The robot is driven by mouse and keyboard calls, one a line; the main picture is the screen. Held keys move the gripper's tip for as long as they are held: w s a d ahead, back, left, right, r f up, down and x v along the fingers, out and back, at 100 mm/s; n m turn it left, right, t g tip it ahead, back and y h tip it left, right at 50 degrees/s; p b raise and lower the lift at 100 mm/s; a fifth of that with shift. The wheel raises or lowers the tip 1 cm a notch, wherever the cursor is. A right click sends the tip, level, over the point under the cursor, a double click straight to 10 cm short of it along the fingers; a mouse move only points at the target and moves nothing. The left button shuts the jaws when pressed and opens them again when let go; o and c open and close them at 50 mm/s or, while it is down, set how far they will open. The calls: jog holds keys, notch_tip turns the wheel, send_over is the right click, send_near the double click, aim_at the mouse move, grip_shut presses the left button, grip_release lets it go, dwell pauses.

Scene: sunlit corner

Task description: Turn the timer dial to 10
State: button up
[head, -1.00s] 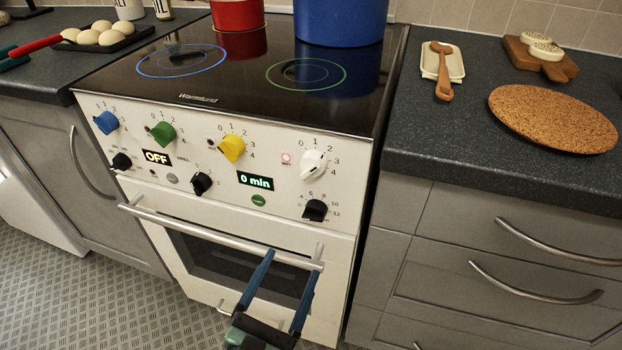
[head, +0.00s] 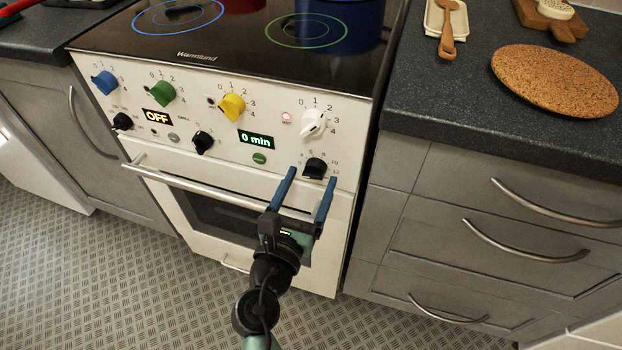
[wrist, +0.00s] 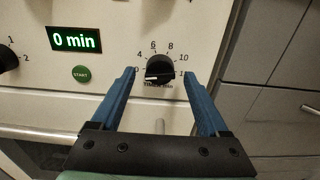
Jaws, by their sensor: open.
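The timer dial (head: 315,168) is a black knob at the lower right of the white oven panel, with numbers printed around it. The timer display (head: 256,140) reads "0 min". My gripper (head: 308,178) is open and empty, with blue fingers pointing up at the panel. In the wrist view my gripper (wrist: 158,73) has one fingertip on each side of the dial.
A green start button (head: 259,158) sits below the display. A white knob (head: 313,122) is above the dial, and a black knob (head: 202,142) is to the left. The oven door handle (head: 218,190) runs below the panel. Drawers (head: 480,185) stand to the right.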

jog(key=shift+w+d, duration=0.2)
jog(key=shift+w, duration=0.45)
grip_shut()
